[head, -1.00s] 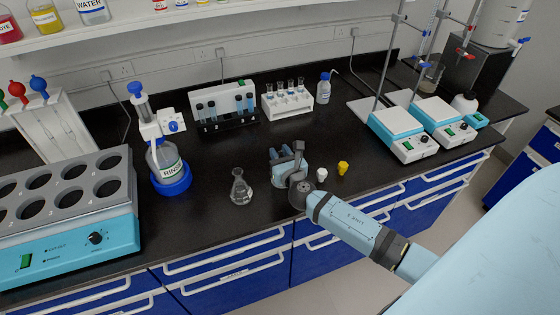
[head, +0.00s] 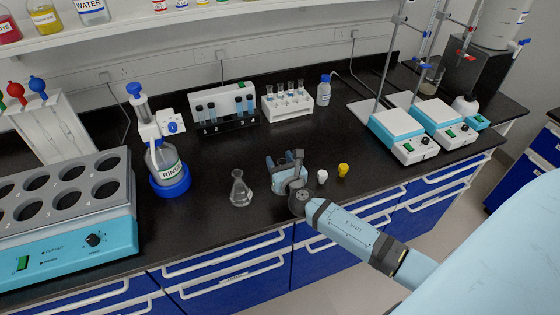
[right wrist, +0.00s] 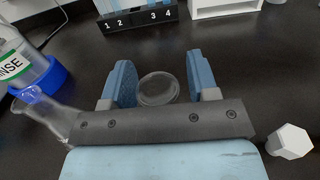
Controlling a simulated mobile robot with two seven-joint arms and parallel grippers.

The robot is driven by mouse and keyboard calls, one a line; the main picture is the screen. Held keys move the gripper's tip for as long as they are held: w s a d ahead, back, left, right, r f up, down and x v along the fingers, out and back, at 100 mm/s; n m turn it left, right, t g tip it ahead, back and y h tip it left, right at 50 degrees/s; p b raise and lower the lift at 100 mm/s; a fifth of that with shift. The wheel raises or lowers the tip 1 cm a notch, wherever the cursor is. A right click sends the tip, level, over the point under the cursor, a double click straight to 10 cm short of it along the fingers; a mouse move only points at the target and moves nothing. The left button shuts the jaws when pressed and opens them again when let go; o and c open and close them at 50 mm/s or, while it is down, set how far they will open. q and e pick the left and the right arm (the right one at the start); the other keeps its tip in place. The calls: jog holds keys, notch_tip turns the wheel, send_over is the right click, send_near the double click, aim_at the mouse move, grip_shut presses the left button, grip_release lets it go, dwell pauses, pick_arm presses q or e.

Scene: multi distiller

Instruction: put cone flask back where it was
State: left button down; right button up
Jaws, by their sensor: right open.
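The clear cone flask (head: 240,190) stands upright on the black bench, left of my right gripper in the head view. It shows partly at the left edge of the right wrist view (right wrist: 50,115), outside the fingers. My right gripper (head: 279,168) is low over the bench, its two blue fingers apart; they also show in the right wrist view (right wrist: 159,80). A round clear glass piece (right wrist: 157,88) appears between the fingers there; I cannot tell whether they touch it. The gripper hides it in the head view. My left gripper is not in view.
The rinse bottle (head: 165,160) stands left of the flask. A white stopper (head: 322,177) and a yellow stopper (head: 343,170) are right of the gripper. Tube racks (head: 288,104) stand behind, hotplates (head: 397,133) to the right. The front edge is near.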

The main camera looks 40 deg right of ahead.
jog(key=b+v, duration=0.1)
jog(key=v, duration=1.1)
jog(key=s+a+f+m+g+y, duration=0.3)
jog(key=s+a+f+m, duration=0.3)
jog(key=m, duration=0.9)
jog(key=s+a+f+m+g+y, duration=0.3)
jog(key=s+a+f+m, duration=0.3)
jog(key=m, duration=0.9)
jog(key=s+a+y, duration=0.1)
jog(key=s+a, duration=0.2)
jog(key=s, duration=0.1)
jog(key=shift+a+g, duration=0.25)
jog(key=shift+g, duration=0.05)
